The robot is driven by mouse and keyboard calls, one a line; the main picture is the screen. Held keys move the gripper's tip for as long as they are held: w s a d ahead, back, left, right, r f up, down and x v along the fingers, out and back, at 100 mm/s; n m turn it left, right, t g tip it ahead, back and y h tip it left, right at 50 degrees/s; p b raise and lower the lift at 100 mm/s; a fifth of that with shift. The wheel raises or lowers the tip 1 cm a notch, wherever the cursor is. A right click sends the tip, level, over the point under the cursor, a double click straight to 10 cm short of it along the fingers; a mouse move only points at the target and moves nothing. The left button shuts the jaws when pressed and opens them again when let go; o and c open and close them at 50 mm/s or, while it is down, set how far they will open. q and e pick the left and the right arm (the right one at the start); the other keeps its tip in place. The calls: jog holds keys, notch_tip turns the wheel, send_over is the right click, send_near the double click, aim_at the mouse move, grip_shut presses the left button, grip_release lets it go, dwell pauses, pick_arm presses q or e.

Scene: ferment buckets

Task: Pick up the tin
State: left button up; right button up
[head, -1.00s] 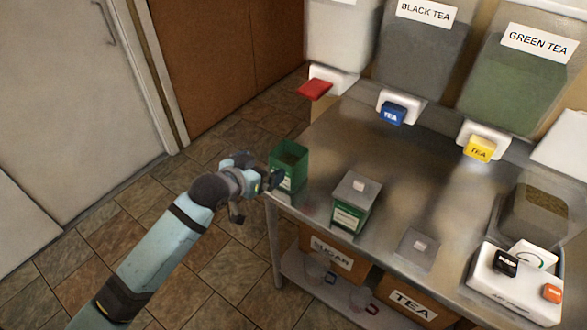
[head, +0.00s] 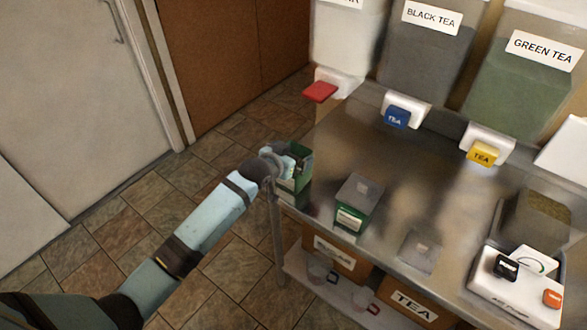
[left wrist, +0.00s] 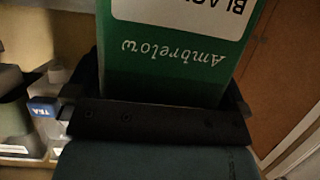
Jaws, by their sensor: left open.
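An open green tin (head: 303,172) stands at the left edge of the metal table. In the left wrist view the tin (left wrist: 170,75) fills the middle, with "Ambrelow" and part of a white "BLA…" label upside down. My left gripper (head: 283,165) is at the tin's near left side in the head view, partly covering it. Its jaws (left wrist: 162,95) are open, one on each side of the tin; whether they touch it I cannot tell. A second green tin with a grey lid (head: 359,188) stands to the right. My right gripper is not in view.
The metal table (head: 400,180) has bare room in its middle. A loose lid (head: 420,252) lies near the front edge, and a white scale (head: 515,285) stands at right. Dispensers with red (head: 320,92), blue (head: 396,117) and yellow (head: 484,154) taps line the back.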

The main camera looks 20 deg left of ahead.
pick_arm(q)
jog(key=shift+c, duration=0.5)
jog(key=c, duration=0.9)
